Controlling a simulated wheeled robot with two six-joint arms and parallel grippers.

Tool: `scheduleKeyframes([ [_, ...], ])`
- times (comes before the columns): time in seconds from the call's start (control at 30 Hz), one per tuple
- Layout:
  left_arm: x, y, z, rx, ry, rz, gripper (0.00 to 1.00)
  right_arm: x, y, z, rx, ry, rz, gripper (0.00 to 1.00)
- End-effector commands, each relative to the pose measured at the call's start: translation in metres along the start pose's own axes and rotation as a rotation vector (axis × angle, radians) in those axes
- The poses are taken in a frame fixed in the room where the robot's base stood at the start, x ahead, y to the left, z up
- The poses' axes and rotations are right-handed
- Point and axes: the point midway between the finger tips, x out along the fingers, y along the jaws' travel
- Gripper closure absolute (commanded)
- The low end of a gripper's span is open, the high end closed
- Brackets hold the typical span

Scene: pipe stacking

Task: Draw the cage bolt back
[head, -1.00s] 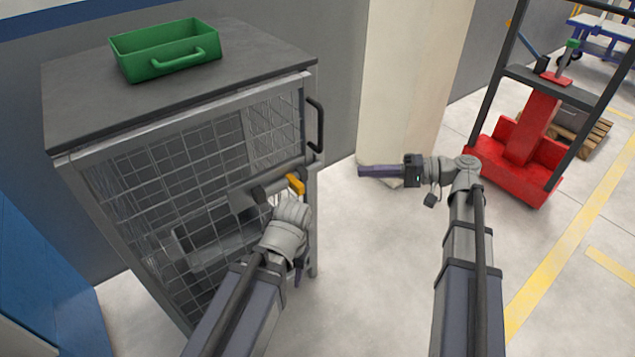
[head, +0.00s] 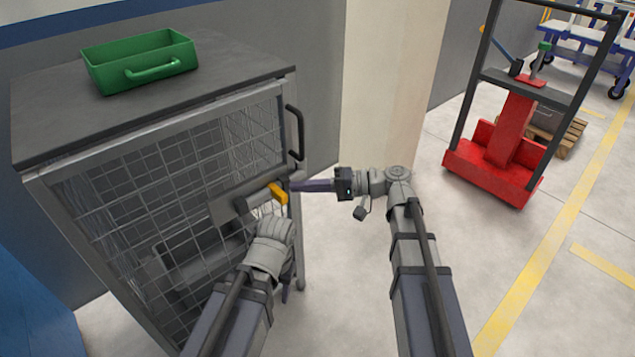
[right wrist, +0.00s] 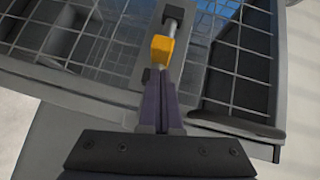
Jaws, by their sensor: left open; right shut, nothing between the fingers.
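The cage (head: 150,215) is a grey-framed box with wire-mesh front and a dark top. Its bolt is a grey rod (right wrist: 172,24) with a yellow handle (head: 278,194), on a grey plate by the right edge of the mesh door. The yellow handle also shows in the right wrist view (right wrist: 161,48). My right gripper (head: 298,185) is shut and empty, its fingertips right at the handle; I cannot tell whether they touch. Its fingers fill the middle of the right wrist view (right wrist: 161,95). My left gripper (head: 286,290) is open, low before the cage, mostly hidden behind its wrist.
A green tray (head: 140,62) sits on the cage top. A black pull handle (head: 294,132) stands out from the door's upper right. A pale pillar (head: 385,90) is behind my right arm. A red stacker (head: 500,160) stands farther right. Floor between is clear.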

Motion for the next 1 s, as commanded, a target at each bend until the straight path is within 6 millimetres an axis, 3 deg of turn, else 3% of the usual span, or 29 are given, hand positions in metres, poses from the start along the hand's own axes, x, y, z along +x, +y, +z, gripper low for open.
scheduleKeyframes([
  [0.57, 0.002, 0.000, 0.000, -0.001, 0.000, 0.000, 0.50, 0.009, 0.000, 0.009, 0.000, -0.001, 0.000, 1.00],
  [0.9, 0.002, 0.000, 0.000, -0.001, 0.000, 0.000, 0.50, 0.041, -0.010, 0.045, 0.000, -0.004, 0.000, 1.00],
  [1.0, 0.002, 0.000, 0.000, -0.001, 0.000, 0.000, 0.50, 0.044, -0.010, 0.045, 0.001, -0.001, 0.000, 1.00],
])
